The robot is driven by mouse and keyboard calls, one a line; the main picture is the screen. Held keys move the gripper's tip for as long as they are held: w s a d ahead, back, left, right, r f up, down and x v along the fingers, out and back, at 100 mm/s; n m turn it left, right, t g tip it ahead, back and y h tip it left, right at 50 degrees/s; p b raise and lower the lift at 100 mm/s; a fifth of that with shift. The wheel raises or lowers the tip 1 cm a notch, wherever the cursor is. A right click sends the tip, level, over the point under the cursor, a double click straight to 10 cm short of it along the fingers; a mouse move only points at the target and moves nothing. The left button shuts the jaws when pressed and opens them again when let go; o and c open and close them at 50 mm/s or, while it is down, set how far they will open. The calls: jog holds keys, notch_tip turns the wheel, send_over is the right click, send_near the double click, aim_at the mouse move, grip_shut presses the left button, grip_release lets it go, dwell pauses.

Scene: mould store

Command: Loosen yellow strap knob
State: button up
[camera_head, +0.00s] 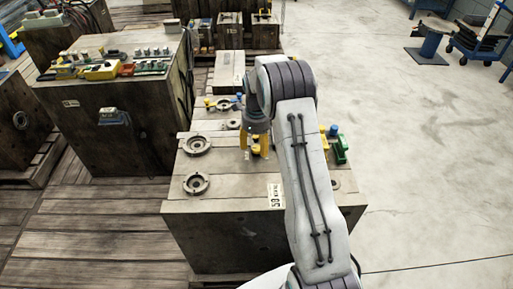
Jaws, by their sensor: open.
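My gripper (254,150) points down over the top of the mould block (225,183). Its yellow fingers are apart. A small yellow piece shows low between and beside the fingertips; I cannot tell whether it is a knob or part of the fingers, or whether anything touches. Another small yellow knob (208,102) stands at the far left of the block top. My arm hides much of the block's right side.
Round metal rings (196,146) sit on the block's left side, with a white label (275,195) at the front edge. Another large block (110,115) carrying coloured parts stands to the left. Concrete floor (430,170) is clear at right; a blue cart (480,42) stands far off.

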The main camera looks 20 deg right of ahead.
jog(key=shift+f, duration=0.65)
jog(key=shift+c, duration=0.3)
grip_shut()
